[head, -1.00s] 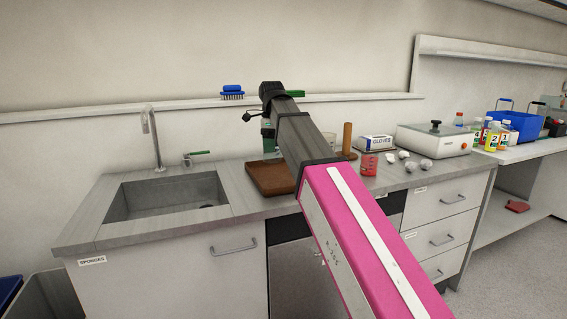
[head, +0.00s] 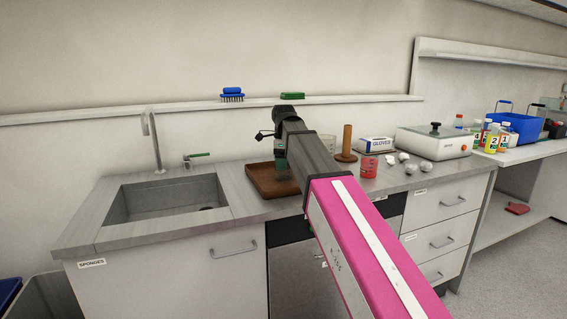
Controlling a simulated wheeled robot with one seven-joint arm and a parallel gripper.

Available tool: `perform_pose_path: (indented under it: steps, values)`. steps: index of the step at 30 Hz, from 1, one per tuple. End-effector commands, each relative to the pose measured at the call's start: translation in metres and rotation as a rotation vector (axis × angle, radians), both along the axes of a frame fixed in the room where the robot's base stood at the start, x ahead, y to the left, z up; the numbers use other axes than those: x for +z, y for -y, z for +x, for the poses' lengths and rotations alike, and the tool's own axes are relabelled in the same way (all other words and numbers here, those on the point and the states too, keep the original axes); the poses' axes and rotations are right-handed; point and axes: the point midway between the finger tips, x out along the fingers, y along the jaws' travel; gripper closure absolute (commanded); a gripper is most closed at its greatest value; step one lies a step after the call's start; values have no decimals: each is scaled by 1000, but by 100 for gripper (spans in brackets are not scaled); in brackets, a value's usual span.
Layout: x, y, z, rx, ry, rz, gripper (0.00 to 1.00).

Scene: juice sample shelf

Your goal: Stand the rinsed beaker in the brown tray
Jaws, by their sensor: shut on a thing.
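The brown tray (head: 262,184) lies on the grey counter just right of the sink. My gripper (head: 280,155) points down over the tray's right half, partly hidden by my arm. It is shut on the beaker, which barely shows against the tray and my arm. I cannot tell whether the beaker's base touches the tray floor.
The sink (head: 165,198) is left of the tray. Behind my arm to the right stand a pale vessel (head: 328,143), a wooden peg (head: 347,140), a red cup (head: 369,167) and a glove box (head: 377,145). A blue brush (head: 232,93) and green sponge (head: 292,96) sit on the ledge.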

Motion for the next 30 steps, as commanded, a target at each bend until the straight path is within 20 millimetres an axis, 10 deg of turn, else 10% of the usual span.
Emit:
perform_pose_path:
  steps: [6, 7, 9, 20, 30]
  values:
    - [-3, 0, 0, 0, 0, 0, 58]
    - [-3, 0, 0, 0, 0, 0, 20]
    - [-3, 0, 0, 0, 0, 0, 4]
    - [2, 0, 0, 0, 0, 0, 4]
    - [55, -1, 2, 0, 2, 1, 4]
